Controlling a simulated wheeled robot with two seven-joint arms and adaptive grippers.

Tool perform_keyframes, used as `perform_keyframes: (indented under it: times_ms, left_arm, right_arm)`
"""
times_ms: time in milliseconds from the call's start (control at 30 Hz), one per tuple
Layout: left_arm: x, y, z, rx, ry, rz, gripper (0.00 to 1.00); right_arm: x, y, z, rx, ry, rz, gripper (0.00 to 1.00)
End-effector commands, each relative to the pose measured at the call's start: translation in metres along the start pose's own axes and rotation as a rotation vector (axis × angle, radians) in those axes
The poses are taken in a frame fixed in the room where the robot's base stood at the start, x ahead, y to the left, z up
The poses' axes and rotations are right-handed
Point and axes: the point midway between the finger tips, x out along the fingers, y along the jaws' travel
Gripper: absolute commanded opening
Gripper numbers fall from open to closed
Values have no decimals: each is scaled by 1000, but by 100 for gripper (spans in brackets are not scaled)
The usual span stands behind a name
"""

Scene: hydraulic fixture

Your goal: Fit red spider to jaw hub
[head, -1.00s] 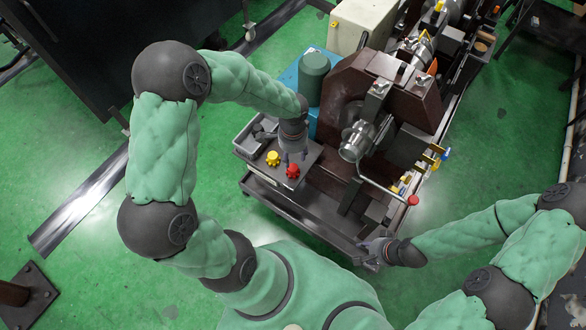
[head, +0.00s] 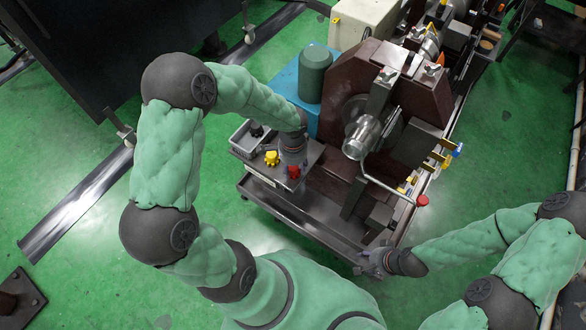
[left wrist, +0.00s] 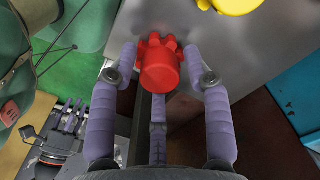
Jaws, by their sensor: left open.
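The red spider (head: 293,172) lies near the front right corner of a small grey platform, partly hidden by my left gripper (head: 292,160). In the left wrist view the red spider (left wrist: 160,66) sits between the spread fingers of my left gripper (left wrist: 163,80). The fingers are open, with gaps visible on both sides of it. A shiny metal cylinder on the machine, which looks like the jaw hub (head: 360,138), points toward me, right of the platform. My right gripper (head: 374,262) is near the front edge of the machine bed, too small to read.
A yellow spider (head: 271,158) lies left of the red one, also in the left wrist view (left wrist: 232,4). A grey bin (head: 243,141) adjoins the platform (head: 262,172). A red-knobbed lever (head: 422,200) sticks out below the hub. Green floor is clear at the front left.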

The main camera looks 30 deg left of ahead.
Motion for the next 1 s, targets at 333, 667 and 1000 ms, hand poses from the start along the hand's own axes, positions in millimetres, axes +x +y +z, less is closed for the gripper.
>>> perform_keyframes:
  times_ms: [333, 667, 1000]
  left_arm:
    - [0, 0, 0, 0, 0, 0, 0]
    - [-5, 0, 0, 0, 0, 0, 0]
    - [-20, 0, 0, 0, 0, 0, 0]
  right_arm:
    - [0, 0, 0, 0, 0, 0, 40]
    - [-4, -2, 0, 0, 0, 0, 40]
    - [-16, -6, 0, 0, 0, 0, 40]
